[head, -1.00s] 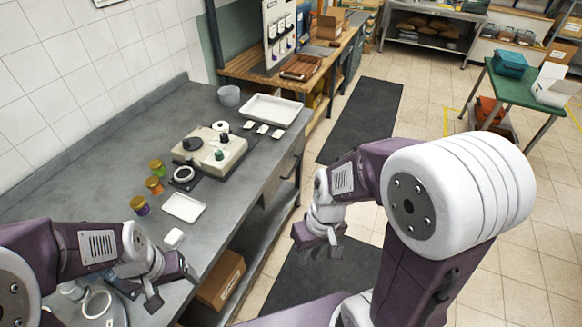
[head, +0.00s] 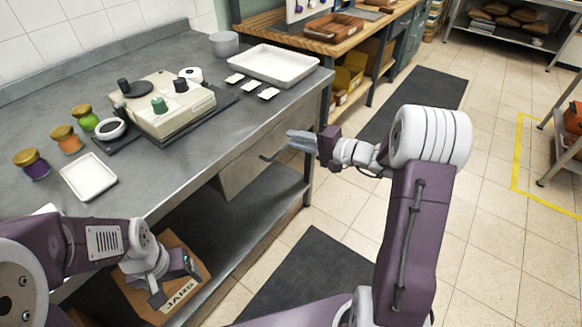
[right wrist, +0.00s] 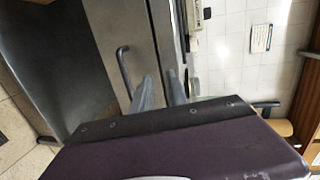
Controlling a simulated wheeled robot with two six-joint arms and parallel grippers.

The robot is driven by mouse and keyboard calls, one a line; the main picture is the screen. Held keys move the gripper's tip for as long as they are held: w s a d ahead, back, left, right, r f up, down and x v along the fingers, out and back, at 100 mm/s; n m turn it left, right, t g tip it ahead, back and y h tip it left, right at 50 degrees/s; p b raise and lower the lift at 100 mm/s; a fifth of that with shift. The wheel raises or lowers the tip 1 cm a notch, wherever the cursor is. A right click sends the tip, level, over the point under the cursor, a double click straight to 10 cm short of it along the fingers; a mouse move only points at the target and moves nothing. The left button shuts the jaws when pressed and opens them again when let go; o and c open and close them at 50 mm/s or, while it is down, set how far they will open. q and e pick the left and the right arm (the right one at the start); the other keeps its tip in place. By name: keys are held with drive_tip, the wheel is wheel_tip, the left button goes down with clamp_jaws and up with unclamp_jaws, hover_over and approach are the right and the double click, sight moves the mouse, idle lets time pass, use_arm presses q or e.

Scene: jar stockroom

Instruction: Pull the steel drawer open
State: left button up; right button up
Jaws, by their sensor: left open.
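The steel drawer (head: 236,176) sits under the grey counter top at its right end, and its front looks flush. Its bar handle (right wrist: 124,72) shows in the right wrist view, to the left of my fingers. My right gripper (head: 289,139) is in front of the drawer, and in the right wrist view its two fingers (right wrist: 160,84) are apart with nothing between them. They do not appear to be around the handle. My left gripper (head: 176,283) is open and empty, low beside the counter's front edge, away from the drawer.
The steel counter (head: 215,130) carries a balance-like device (head: 165,105), small jars (head: 66,139), a small white tray (head: 89,177) and a large white tray (head: 271,65). A cardboard box (head: 190,295) stands on the lower shelf. A dark mat (head: 310,275) lies on the clear floor.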

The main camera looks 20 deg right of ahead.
drive_tip(key=m+h+b, duration=0.1)
drive_tip(key=b, duration=0.2)
approach(284, 149)
drive_tip(key=w+a+f, duration=0.1)
drive_tip(key=x, duration=0.9)
drive_tip(key=shift+w+d+r+b, duration=0.15)
drive_tip(key=shift+w+b, duration=0.1)
drive_tip(key=shift+b, duration=0.15)
use_arm(q)
wheel_tip(284, 149, down, 7)
drive_tip(key=shift+s+a+r, duration=0.2)
drive_tip(key=shift+a, duration=0.1)
use_arm(e)
clamp_jaws()
